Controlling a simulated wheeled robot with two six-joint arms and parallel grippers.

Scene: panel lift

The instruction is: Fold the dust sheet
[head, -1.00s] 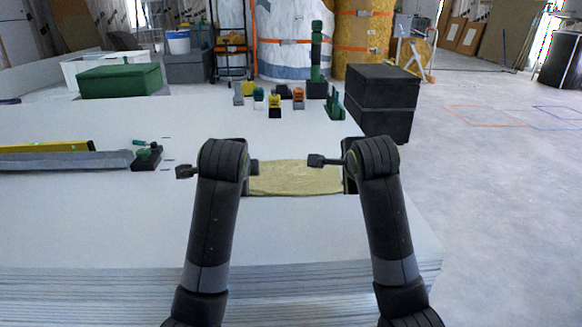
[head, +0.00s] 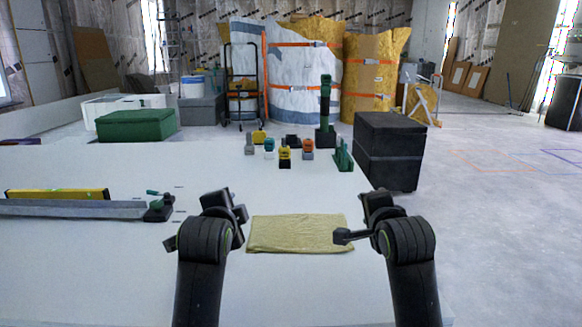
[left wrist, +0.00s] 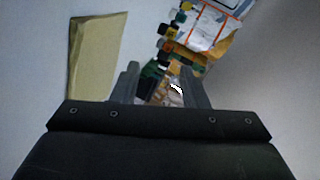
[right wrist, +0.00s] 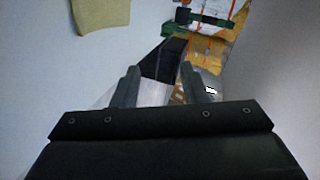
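The dust sheet (head: 298,233) is a tan-yellow cloth lying as a flat, neat rectangle on the white panel stack (head: 290,290). It also shows in the left wrist view (left wrist: 95,60) and, partly cut off, in the right wrist view (right wrist: 100,12). My left gripper (head: 226,206) is just beyond the sheet's left end, raised and apart from it. Its fingers are spread and empty in the left wrist view (left wrist: 159,68). My right gripper (head: 377,203) is beyond the sheet's right end. Its fingers are spread and empty in the right wrist view (right wrist: 158,68).
A yellow level (head: 57,194) and a grey straight bar (head: 70,209) lie at left. Several small coloured items and a green-black post (head: 325,115) stand at the back. A black box (head: 390,150) stands at back right, a green box (head: 136,125) at back left.

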